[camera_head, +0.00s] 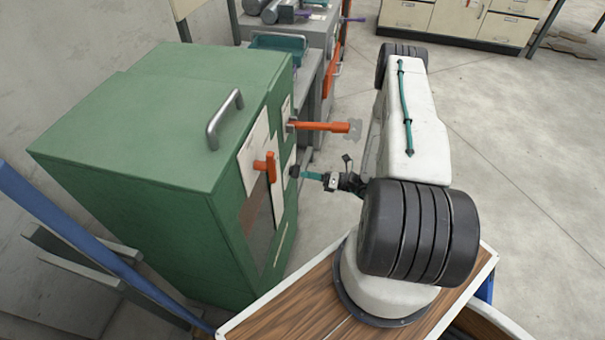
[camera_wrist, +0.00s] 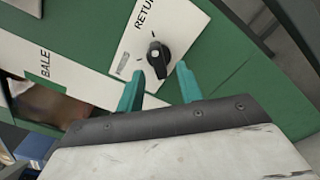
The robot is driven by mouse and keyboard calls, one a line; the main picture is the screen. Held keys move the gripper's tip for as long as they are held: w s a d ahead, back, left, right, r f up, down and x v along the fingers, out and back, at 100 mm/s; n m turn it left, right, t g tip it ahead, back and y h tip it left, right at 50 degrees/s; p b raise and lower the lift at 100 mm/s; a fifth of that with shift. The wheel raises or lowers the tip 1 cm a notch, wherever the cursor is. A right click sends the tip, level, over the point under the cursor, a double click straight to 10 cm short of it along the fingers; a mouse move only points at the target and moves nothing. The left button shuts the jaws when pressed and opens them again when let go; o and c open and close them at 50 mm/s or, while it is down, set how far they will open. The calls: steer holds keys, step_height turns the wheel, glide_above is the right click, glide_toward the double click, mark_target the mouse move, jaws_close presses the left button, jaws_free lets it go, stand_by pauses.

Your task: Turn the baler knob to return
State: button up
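The baler is a green cabinet (camera_head: 170,130) at the left in the head view. Its black knob (camera_wrist: 158,58) sits on a white label plate (camera_wrist: 178,25) marked with "RETU…" and, on another strip, "BALE" in the wrist view. In the wrist view my gripper (camera_wrist: 160,80) has its two teal fingers apart, one on each side below the knob, with nothing held between them. The fingertips are close to the knob; I cannot tell if they touch it. In the head view my gripper (camera_head: 312,176) points left at the cabinet's front, and the knob there is mostly hidden by it.
An orange lever (camera_head: 322,126) sticks out from the cabinet just above my gripper. An orange handle (camera_head: 268,166) is on the front door and a grey handle (camera_head: 224,120) on top. Grey machines (camera_head: 315,40) stand behind. The floor at right is open.

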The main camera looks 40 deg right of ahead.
steer(key=shift+v, duration=2.35)
steer(key=shift+s, duration=0.1)
